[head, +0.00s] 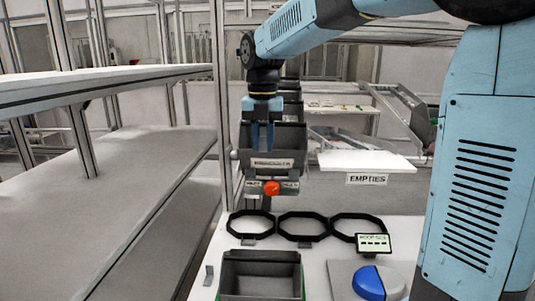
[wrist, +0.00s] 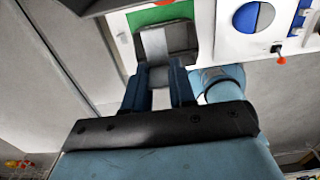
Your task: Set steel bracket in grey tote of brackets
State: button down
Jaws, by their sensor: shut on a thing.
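My gripper (head: 262,146) points down in the head view, its two blue fingers overlapping a dark grey labelled tote (head: 289,139); the gap between them is hard to judge. The label is too small to read. In the wrist view my gripper (wrist: 158,88) is shut on the steel bracket (wrist: 155,45), a pale grey plate reaching beyond the fingertips. The bracket is hardly discernible in the head view. Another dark grey tote (head: 262,293), with green at its side, stands at the front of the white table. A dark tote-like shape (wrist: 182,38) lies behind the bracket in the wrist view.
Several black octagonal rings (head: 302,237) lie on the white table (head: 320,262). A blue and grey round part (head: 370,282) and a small green-framed display (head: 374,243) stand to the right. A red knob (head: 271,188) sits below the labelled tote. A white EMPTIES shelf (head: 365,161) is right.

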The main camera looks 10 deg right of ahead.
jog(key=w+d, duration=0.2)
jog(key=w, duration=0.8)
jog(key=shift+s+a+f, duration=0.1)
jog(key=shift+f, duration=3.45)
jog(key=shift+f, duration=0.6)
jog(key=c, duration=0.9)
grip_release()
jog(key=shift+c, duration=0.2)
